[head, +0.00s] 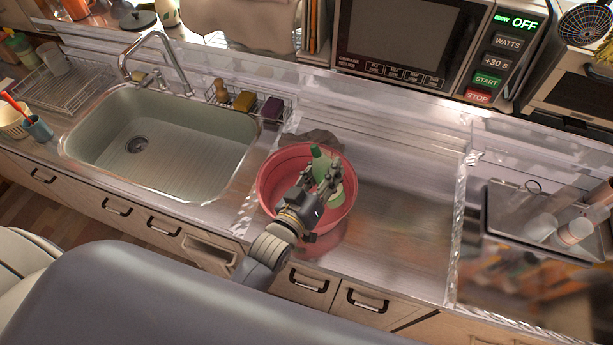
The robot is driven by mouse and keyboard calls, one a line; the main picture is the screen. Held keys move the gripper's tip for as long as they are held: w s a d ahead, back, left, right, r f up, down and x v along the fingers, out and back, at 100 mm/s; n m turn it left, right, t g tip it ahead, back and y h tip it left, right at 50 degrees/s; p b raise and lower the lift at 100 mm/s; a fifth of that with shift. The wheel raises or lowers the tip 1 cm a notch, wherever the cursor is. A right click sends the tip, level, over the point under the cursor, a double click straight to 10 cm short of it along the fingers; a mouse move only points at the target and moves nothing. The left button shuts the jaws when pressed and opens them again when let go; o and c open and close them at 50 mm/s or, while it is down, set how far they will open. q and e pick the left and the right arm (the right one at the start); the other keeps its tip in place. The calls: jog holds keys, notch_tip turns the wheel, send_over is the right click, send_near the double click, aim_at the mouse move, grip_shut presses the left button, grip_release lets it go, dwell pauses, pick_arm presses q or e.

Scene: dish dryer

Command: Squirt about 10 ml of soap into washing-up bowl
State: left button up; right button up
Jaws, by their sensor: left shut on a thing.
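A pink washing-up bowl (350,165) stands on the metal counter to the right of the sink. My left gripper (322,180) is over the bowl and shut on a green soap bottle (320,160). The bottle's narrow green end points up and to the left in the picture, and its paler part shows at the right of the fingers. The gripper hides part of the bottle and much of the bowl's inside. I cannot tell whether there is soap in the bowl. My right gripper is not in view.
The empty sink (190,150) with its tap (155,62) is at the left. A wire caddy (270,120) with sponges stands behind, between sink and bowl. A microwave (420,45) is at the back. A tray (500,215) with cups is at the right. The counter (410,215) right of the bowl is clear.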

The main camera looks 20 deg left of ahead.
pick_arm(q)
jog(key=shift+w+r+n, duration=0.15)
jog(key=shift+r+n, duration=0.15)
jog(key=shift+r, duration=0.4)
jog(key=shift+w+a+f, duration=0.1)
jog(key=shift+f, duration=0.3)
jog(key=shift+w+a+f+n, duration=0.1)
jog(key=shift+a+f+n, duration=0.05)
jog(key=shift+n, duration=0.45)
jog(key=shift+b, duration=0.35)
jog(key=shift+s+f+n+b, duration=0.2)
jog(key=shift+f+n+b, duration=0.25)
jog(key=shift+n, duration=0.45)
jog(key=shift+w+r, duration=0.1)
jog(key=shift+r, duration=0.05)
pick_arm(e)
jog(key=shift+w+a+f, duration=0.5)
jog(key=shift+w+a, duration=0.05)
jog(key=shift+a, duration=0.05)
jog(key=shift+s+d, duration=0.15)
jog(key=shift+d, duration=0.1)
pick_arm(q)
jog(key=shift+d+n, duration=0.2)
jog(key=shift+n, duration=0.1)
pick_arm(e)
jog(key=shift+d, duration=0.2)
